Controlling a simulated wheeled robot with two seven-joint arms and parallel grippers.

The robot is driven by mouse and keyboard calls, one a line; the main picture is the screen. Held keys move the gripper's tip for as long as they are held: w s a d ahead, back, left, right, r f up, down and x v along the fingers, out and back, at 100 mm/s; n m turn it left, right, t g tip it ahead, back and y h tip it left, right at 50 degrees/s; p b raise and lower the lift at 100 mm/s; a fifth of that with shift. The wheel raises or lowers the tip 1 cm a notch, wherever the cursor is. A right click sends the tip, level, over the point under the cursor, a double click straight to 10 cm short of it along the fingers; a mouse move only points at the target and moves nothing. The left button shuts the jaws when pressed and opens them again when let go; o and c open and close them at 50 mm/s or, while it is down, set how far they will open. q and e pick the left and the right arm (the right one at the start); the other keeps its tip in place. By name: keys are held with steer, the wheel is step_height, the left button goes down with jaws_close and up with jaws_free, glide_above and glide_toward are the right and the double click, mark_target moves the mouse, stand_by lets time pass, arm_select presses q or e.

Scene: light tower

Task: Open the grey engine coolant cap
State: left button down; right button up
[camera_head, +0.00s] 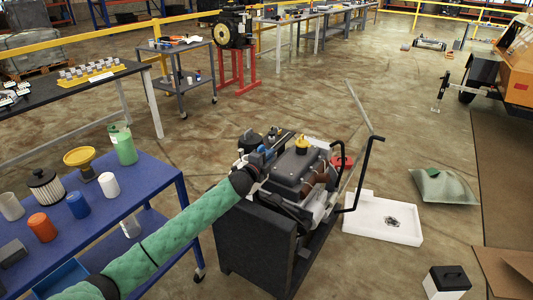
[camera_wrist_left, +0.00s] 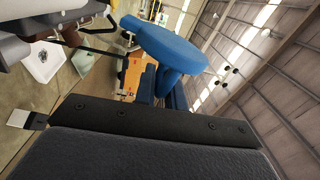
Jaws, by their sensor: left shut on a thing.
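The dark grey engine (camera_head: 292,168) sits on a black stand (camera_head: 255,245) in the middle of the head view. My left gripper (camera_head: 265,157) reaches in from the left, with its green-sleeved arm behind it. It is shut at the engine's left side on the grey engine coolant cap, which is mostly hidden. In the left wrist view, a bright blue rounded part (camera_wrist_left: 170,48) shows at the gripper's front; the cap cannot be made out clearly there. My right gripper is in neither view.
A yellow cap (camera_head: 302,146) tops the engine and a black round cap (camera_head: 249,140) stands behind my gripper. A black bent handle (camera_head: 367,165) rises at the right. A blue cart (camera_head: 150,175) with filters and bottles is at the left. A white tray (camera_head: 375,222) lies on the floor.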

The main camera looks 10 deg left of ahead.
arm_select(q)
steer(key=shift+s+d+f+m, duration=0.1)
steer(key=shift+d+f+m, duration=0.2)
steer(key=shift+f+m, duration=0.6)
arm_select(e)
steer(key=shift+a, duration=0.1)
arm_select(q)
steer(key=shift+r+m, duration=0.25)
steer(key=shift+m, duration=0.05)
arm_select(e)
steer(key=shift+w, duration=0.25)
